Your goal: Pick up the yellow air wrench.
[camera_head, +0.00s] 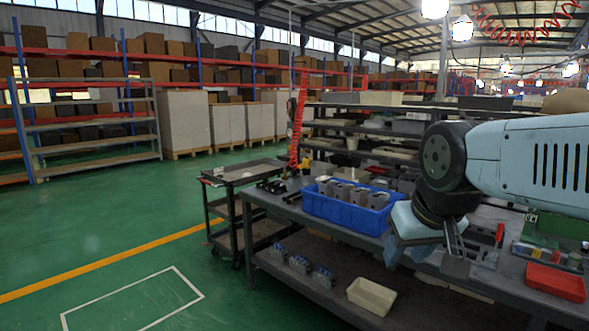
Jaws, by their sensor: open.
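A small yellow object, which looks like the yellow air wrench (306,162), is at the far left end of the workbench, beside the lower end of a red coiled hose (298,120). It is too small to make out its shape, or whether it stands or hangs there. My gripper (436,262) is at the right, pointing down over the front part of the bench. It is open, and I see nothing held in it. It is well to the right of the yellow object, with the blue crate between them.
A blue crate (340,213) with grey blocks stands on the workbench (300,214). Dark parts (271,187) lie left of it. A red tray (555,282) is at the right. A black cart (222,208) stands left of the bench. The green floor at left is clear.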

